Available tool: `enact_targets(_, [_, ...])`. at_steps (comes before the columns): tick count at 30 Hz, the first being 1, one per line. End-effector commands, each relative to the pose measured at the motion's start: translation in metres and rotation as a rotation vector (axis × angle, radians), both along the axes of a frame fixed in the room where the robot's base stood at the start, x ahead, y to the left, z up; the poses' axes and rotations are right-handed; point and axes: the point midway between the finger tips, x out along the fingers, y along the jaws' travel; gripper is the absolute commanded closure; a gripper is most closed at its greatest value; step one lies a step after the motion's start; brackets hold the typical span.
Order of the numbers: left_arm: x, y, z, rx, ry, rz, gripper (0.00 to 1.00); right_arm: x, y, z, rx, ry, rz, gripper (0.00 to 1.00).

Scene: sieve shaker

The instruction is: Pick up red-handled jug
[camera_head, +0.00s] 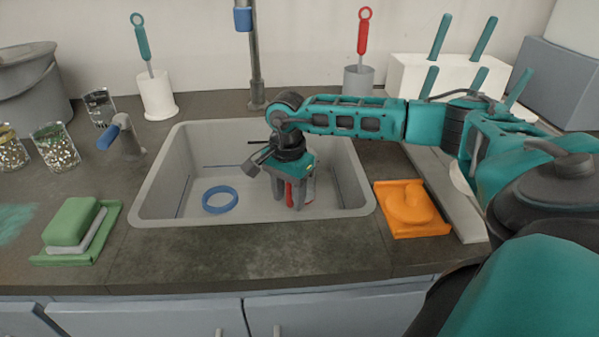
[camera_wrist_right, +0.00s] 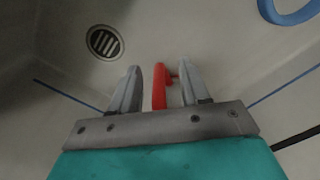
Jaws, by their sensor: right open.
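The red-handled jug shows mainly as its red handle (camera_head: 289,194), low in the sink (camera_head: 145,205). The jug's body is mostly hidden by my right gripper or too faint to make out. My right gripper (camera_head: 289,200) points down into the sink, with its fingers around the handle. In the right wrist view the red handle (camera_wrist_right: 159,88) stands between the two spread fingers (camera_wrist_right: 160,85), with a gap visible on each side. The right gripper is open. My left gripper is not in view.
A blue ring (camera_head: 220,199) lies in the sink to the left. A tap (camera_head: 256,60) rises behind the sink. An orange dish (camera_head: 410,208) is at its right, and a green sponge (camera_head: 72,222) at its left. The sink walls surround the gripper; the front counter is clear.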

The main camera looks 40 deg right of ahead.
Motion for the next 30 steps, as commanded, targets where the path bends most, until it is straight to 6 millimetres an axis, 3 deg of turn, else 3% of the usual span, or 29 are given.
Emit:
enact_targets(2, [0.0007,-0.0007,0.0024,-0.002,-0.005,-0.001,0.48,0.0002,0.0000,0.0006,0.000,0.000,0.000,0.56])
enact_targets(16, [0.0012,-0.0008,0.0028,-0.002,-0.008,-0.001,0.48,0.0004,0.0001,0.0010,0.000,-0.001,0.000,1.00])
enact_targets(30, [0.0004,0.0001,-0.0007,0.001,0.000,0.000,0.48,0.0006,-0.0001,0.0015,0.000,-0.002,0.000,1.00])
